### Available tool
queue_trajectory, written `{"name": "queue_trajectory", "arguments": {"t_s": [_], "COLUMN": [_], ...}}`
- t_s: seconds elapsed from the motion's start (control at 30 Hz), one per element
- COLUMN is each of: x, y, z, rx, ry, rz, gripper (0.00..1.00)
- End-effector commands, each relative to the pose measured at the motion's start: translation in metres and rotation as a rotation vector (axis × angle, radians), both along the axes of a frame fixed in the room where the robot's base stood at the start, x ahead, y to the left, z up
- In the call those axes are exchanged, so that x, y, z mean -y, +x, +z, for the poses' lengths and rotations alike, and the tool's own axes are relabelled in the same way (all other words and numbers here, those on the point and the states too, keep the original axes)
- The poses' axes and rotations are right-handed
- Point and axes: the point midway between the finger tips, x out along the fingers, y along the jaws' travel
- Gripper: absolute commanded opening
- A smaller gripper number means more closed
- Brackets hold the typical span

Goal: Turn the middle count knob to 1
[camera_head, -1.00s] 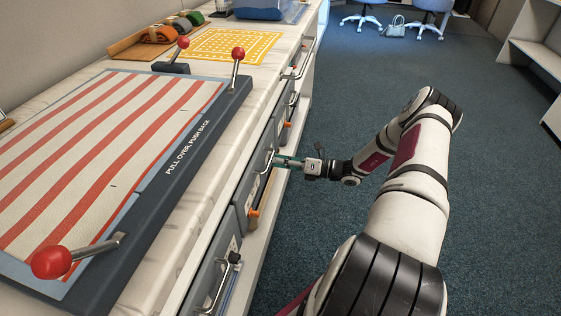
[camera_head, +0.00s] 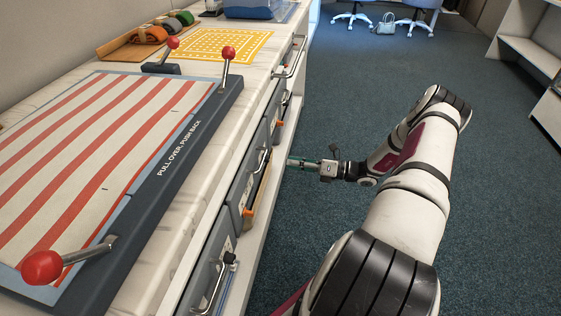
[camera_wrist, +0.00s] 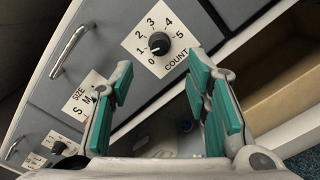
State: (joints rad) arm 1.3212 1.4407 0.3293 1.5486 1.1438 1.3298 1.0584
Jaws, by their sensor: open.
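In the wrist view a black count knob (camera_wrist: 158,43) sits on a white plate with numbers 0 to 5 on a grey drawer front. A small pale mark on the knob seems to face the low-left side, near 0; I cannot read it surely. My gripper (camera_wrist: 161,72) is open, its green-padded fingers spread to the left and right below the plate, with nothing between them. In the head view my gripper (camera_head: 303,163) is in free air, right of the drawer fronts. The count knob's plate cannot be made out there.
A size plate (camera_wrist: 80,98) is partly behind my left finger; another knob (camera_wrist: 58,148) is at lower left. A drawer handle (camera_wrist: 70,50) stands out at upper left. A wooden compartment (camera_wrist: 270,95) is at right.

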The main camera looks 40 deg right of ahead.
Motion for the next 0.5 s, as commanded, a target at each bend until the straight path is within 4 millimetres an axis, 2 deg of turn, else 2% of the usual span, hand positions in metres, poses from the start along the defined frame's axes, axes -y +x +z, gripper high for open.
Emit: {"name": "queue_trajectory", "arguments": {"t_s": [0.2,0.5], "x": [0.022,0.03], "y": [-0.028,-0.038], "z": [0.0,0.0], "rx": [-0.002,-0.001], "ry": [-0.001,0.0], "rz": [-0.002,0.001], "gripper": [0.44,0.44]}}
